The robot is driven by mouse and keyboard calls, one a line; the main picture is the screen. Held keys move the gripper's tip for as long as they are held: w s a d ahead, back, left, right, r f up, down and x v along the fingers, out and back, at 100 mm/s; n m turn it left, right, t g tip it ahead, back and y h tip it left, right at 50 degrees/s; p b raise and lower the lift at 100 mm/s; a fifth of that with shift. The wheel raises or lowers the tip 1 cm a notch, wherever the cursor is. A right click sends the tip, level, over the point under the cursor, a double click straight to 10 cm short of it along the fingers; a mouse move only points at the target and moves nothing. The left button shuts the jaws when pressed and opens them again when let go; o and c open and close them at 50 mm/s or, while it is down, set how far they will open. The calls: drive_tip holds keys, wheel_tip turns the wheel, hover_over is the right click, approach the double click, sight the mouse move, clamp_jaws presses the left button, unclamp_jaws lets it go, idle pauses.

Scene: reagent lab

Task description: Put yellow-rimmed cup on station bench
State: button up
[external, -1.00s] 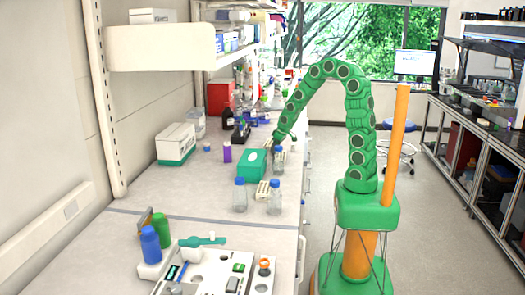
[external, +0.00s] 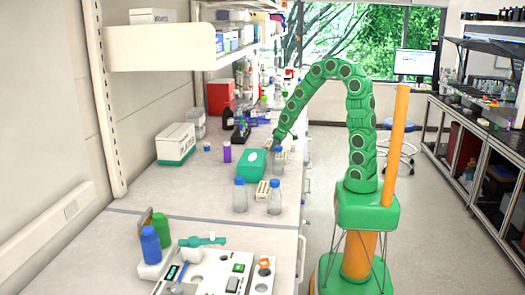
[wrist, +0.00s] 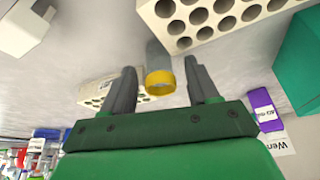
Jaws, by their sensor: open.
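The yellow-rimmed cup (wrist: 160,78) shows in the wrist view as a small grey tube-like body with a yellow rim. It lies between the two fingers of my gripper (wrist: 162,75), with gaps visible on both sides. The fingers are open and do not grip the cup. In the external view my gripper (external: 280,141) is low over the far right part of the bench (external: 180,205), close to its right edge. The cup cannot be made out there.
White racks with round holes stand near the cup, one (wrist: 222,18) at upper right and one (wrist: 90,91) behind the left finger. Bare bench lies at the left.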

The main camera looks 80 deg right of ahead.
drive_tip(key=v, duration=1.1)
drive_tip(key=s+a+r+n+g, duration=0.1)
drive_tip(key=s+a+g, duration=0.1)
drive_tip(key=s+a, duration=0.6)
drive_tip(key=s+a+r+n+g+y, duration=0.1)
drive_tip(key=s+a+n+g, duration=0.1)
drive_tip(key=s+a, duration=0.7)
drive_tip(key=a, duration=0.4)
drive_tip(key=shift+a+r+g+y, duration=0.25)
drive_tip(key=shift+a+g+y, duration=0.05)
drive_tip(key=shift+a+g, duration=0.1)
drive_tip(key=shift+n+g, duration=0.3)
drive_tip(key=shift+g, duration=0.4)
drive_tip(key=s+a, duration=0.1)
drive_tip(key=s, duration=0.3)
drive_tip(key=s+a, duration=0.1)
drive_tip(key=s, duration=0.2)
drive_tip(key=shift+a+r, duration=0.35)
drive_tip(key=shift+w, duration=0.1)
